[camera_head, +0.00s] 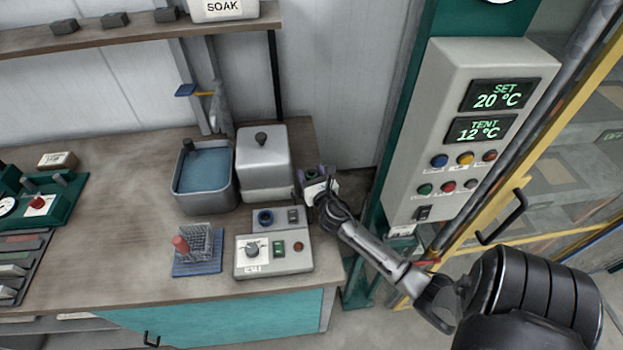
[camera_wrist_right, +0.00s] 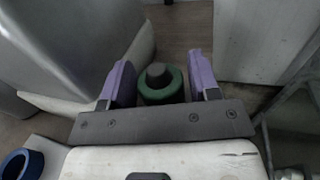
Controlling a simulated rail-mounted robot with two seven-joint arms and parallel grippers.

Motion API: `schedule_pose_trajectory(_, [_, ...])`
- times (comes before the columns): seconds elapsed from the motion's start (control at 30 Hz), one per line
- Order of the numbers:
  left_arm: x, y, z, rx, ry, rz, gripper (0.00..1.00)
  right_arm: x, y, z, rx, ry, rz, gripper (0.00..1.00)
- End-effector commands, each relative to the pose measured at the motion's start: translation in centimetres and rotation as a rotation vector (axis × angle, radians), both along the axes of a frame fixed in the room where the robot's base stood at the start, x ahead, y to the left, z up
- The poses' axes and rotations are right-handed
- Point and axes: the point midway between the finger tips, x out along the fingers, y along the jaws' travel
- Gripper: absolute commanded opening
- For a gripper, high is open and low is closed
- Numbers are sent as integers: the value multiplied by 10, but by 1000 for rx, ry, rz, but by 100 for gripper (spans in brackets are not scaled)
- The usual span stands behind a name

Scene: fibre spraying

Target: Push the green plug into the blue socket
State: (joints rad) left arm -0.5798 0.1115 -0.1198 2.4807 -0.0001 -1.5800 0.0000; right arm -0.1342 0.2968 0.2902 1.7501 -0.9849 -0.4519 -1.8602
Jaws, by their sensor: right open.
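The green plug (camera_wrist_right: 161,91) shows in the right wrist view, a green ring with a dark knob on top. It sits between the two purple fingers of my right gripper (camera_wrist_right: 162,72), which is open with narrow gaps at the plug's sides. In the head view my right gripper (camera_head: 312,177) is at the bench's right edge, beside the metal box; the plug is hard to make out there. The blue socket (camera_head: 265,217) is on the grey control box, left of and nearer than the gripper. Its blue ring (camera_wrist_right: 20,166) shows at the wrist view's lower left. My left gripper is out of view.
The grey lidded metal box (camera_head: 264,165) stands close left of the gripper, with a blue-filled basin (camera_head: 205,167) beyond it. A wire rack (camera_head: 196,245) on a blue tray is left of the control box (camera_head: 274,257). A temperature panel (camera_head: 456,143) rises at right.

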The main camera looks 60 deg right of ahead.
Motion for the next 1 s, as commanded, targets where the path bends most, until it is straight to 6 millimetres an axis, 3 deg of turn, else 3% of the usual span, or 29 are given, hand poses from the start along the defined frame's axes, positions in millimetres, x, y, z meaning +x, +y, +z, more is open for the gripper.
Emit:
schedule_pose_trajectory(0.43, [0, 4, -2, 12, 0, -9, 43, 12, -9, 0, 0, 0, 0, 56])
schedule_pose_trajectory(0.83, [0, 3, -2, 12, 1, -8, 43, 11, -9, 0, 0, 0, 0, 18])
schedule_pose_trajectory(1.0, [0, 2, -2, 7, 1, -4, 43, 11, -9, 0, 0, 0, 0, 18])
